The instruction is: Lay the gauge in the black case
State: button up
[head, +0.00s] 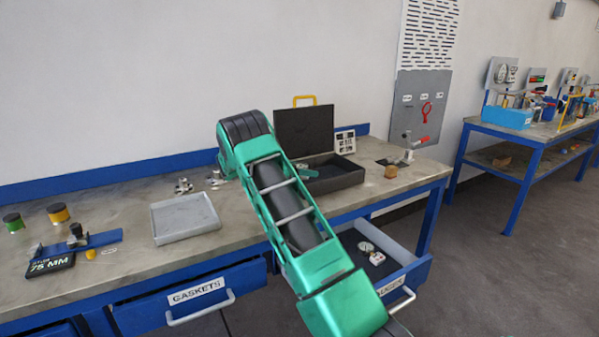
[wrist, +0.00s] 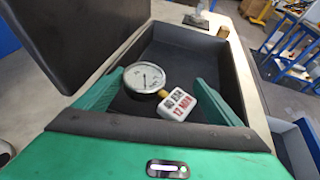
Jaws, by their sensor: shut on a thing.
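The black case (head: 347,182) stands open at the back of the bench, its lid (head: 303,130) upright. In the wrist view the case (wrist: 226,75) lies below and around my gripper (wrist: 157,82), with the lid (wrist: 80,35) at left. My green fingers are shut on a round white-faced gauge (wrist: 145,76) with a brass stem and a white date tag (wrist: 178,103). The gauge is over the case's dark interior; I cannot tell whether it touches the floor. In the head view my gripper (head: 307,171) is at the case, mostly hidden by my arm, and the held gauge is not clear.
Another gauge (head: 367,248) with a tag lies in the open drawer (head: 411,262) below the bench. A grey tray (head: 185,218) sits left of my arm. A small wooden block (head: 391,171) and a clamp stand (head: 406,148) are right of the case.

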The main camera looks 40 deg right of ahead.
jog(key=shift+f, duration=0.4)
